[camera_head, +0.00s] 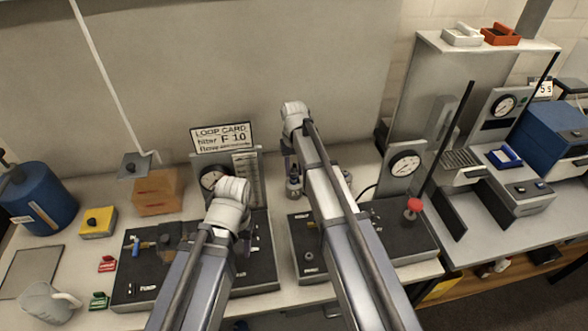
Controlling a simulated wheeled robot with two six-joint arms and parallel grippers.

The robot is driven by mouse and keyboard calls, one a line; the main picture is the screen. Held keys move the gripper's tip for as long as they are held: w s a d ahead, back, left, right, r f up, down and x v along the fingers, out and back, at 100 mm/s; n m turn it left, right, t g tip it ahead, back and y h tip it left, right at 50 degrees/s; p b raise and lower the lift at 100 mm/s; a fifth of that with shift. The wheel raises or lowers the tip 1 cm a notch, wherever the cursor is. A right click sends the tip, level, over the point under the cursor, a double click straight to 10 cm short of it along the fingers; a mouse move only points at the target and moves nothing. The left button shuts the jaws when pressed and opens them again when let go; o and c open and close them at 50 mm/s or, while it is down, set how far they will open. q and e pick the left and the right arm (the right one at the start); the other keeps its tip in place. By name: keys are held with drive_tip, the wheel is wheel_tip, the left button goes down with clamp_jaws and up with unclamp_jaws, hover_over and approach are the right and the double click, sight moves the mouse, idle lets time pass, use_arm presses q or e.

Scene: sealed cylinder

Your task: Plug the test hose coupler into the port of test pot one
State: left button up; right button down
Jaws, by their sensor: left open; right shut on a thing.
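My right gripper (289,166) points down at the back middle of the bench. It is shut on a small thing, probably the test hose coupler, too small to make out. A small metal cylinder (294,187), perhaps a test pot, stands right below it; I cannot tell whether they touch. A black hose (366,190) runs from the right gauge block toward my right arm, which hides the rest. My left gripper (244,243) is open and low over the right part of the left black panel (262,277), mostly hidden by its wrist. I cannot make out the port.
The right black panel (420,240) carries a red knob (413,205) and a gauge (404,164). A loop card (221,137) stands behind the left panel. A blue drum (38,200), yellow box (98,222) and pitcher (48,303) are at left. A dark upright rod (450,135) rises at right.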

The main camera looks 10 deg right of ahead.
use_arm(q)
drive_tip(key=shift+f+b, duration=0.3)
use_arm(e)
drive_tip(key=shift+f, duration=0.3)
drive_tip(key=shift+c, duration=2.3)
unclamp_jaws()
use_arm(q)
drive_tip(key=shift+r, duration=0.1)
use_arm(e)
drive_tip(key=shift+r, duration=0.1)
wheel_tip(320, 180, up, 8)
drive_tip(key=p, duration=0.8)
use_arm(q)
wheel_tip(320, 180, up, 8)
drive_tip(key=shift+f, duration=0.2)
use_arm(e)
drive_tip(key=shift+s+f, duration=0.1)
drive_tip(key=shift+f, duration=0.15)
